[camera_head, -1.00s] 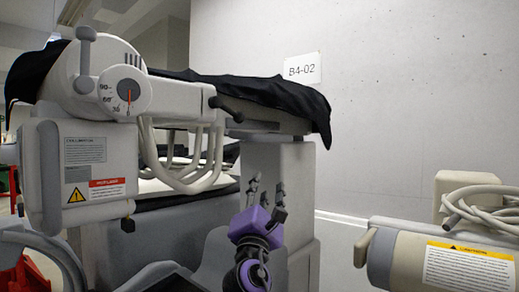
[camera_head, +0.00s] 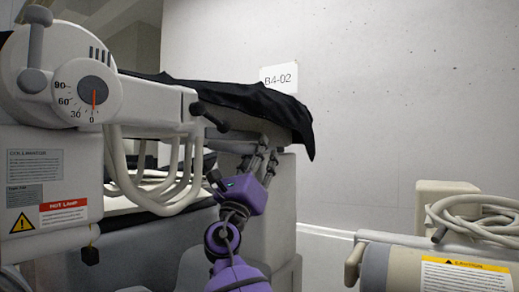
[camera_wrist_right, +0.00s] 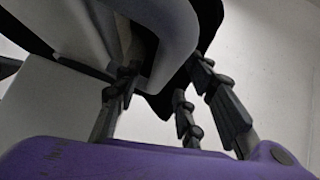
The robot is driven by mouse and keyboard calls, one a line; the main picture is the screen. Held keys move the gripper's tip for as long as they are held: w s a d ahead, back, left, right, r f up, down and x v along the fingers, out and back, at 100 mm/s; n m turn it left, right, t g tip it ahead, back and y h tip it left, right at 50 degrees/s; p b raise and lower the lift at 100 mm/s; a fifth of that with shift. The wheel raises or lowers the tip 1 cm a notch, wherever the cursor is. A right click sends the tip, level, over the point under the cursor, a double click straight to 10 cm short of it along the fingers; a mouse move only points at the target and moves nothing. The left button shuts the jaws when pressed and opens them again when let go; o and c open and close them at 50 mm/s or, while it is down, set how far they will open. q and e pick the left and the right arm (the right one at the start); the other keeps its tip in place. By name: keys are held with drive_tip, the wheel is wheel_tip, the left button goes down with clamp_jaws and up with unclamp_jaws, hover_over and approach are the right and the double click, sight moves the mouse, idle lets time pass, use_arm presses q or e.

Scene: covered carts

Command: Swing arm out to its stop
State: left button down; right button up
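The white arm (camera_head: 160,103) runs horizontally from a round dial (camera_head: 92,95) on the left. Its outer end lies under a black cover (camera_head: 250,101). The dial's red pointer is near the 0 mark. My purple right gripper (camera_head: 265,157) points up just under the arm's outer end. In the right wrist view, its dark fingers (camera_wrist_right: 165,92) are spread apart, with a smooth pale part (camera_wrist_right: 168,45) above and partly between them. I cannot tell whether they touch it. My left gripper is not in view.
Grey hoses (camera_head: 150,190) hang below the arm. A black knob lever (camera_head: 209,116) sticks out from its side. A cart with coiled cable (camera_head: 470,212) and a caution label stands at right. The wall (camera_head: 390,90) behind is bare except for a B4-02 sign (camera_head: 279,77).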

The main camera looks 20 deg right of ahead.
drive_tip(key=shift+x, duration=1)
drive_tip(key=shift+c, duration=0.5)
clamp_jaws()
